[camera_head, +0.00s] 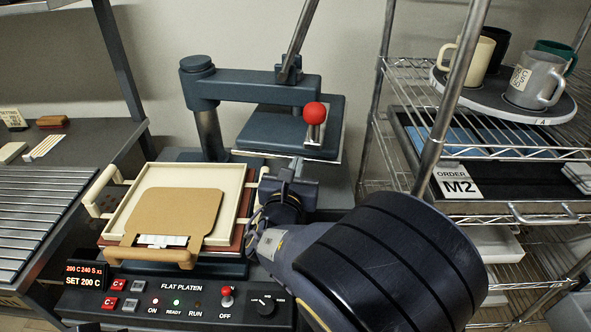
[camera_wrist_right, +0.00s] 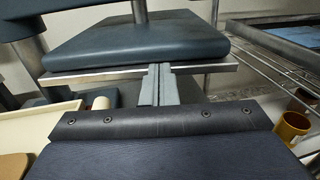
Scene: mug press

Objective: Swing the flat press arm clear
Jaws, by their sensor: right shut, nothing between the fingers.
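The flat press arm (camera_head: 255,84) is a blue-grey beam running right from a post behind the lower platen. Its blue-grey upper platen (camera_head: 262,131) hangs behind and to the right of the cream tray (camera_head: 115,219), not over it. A red knob (camera_head: 315,112) stands on a metal stem at the platen's front right. My right gripper (camera_head: 297,168) is just in front of the platen, partly hidden by my wrist. In the right wrist view, its closed, empty fingers (camera_wrist_right: 158,72) reach the platen's front metal edge (camera_wrist_right: 100,76); I cannot tell whether they touch.
A tan board (camera_head: 175,212) lies on the tray, with cream handles beside it. The control panel (camera_head: 180,300) is in front. A wire rack (camera_head: 520,212) with mugs on a round tray (camera_head: 565,108) stands right. A roller conveyor (camera_head: 40,215) is left.

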